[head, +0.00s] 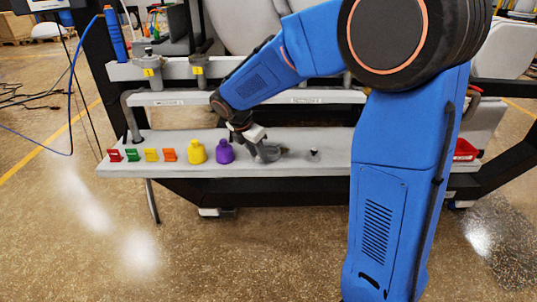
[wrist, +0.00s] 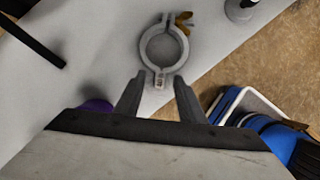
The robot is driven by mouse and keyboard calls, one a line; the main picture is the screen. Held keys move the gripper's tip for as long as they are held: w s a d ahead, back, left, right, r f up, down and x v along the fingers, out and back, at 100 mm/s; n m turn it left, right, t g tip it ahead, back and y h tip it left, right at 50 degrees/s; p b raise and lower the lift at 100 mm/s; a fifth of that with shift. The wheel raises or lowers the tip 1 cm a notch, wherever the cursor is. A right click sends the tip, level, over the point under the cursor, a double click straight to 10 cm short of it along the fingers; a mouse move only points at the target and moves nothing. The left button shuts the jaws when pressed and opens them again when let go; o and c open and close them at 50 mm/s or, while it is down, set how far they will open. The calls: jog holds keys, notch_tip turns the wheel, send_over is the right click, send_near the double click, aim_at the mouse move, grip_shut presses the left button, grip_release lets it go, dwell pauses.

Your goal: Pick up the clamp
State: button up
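The clamp is a grey metal ring with a brass-coloured wing nut. In the wrist view the clamp (wrist: 146,50) lies on the light grey shelf, just beyond my fingertips, its hinge end toward the gap between them. My gripper (wrist: 157,82) is open, with its two dark fingers apart and nothing between them. In the head view my gripper (head: 248,145) is low over the shelf, right of the purple object. The clamp (head: 270,152) shows there as a small grey shape beside the gripper, partly hard to make out.
On the shelf (head: 330,168) a purple object (head: 225,152), a yellow object (head: 196,152) and several small coloured blocks (head: 150,155) stand in a row to the left. A small dark-topped post (head: 314,154) stands to the right. A grey rail (head: 300,97) runs above and behind.

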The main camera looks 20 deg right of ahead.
grip_shut()
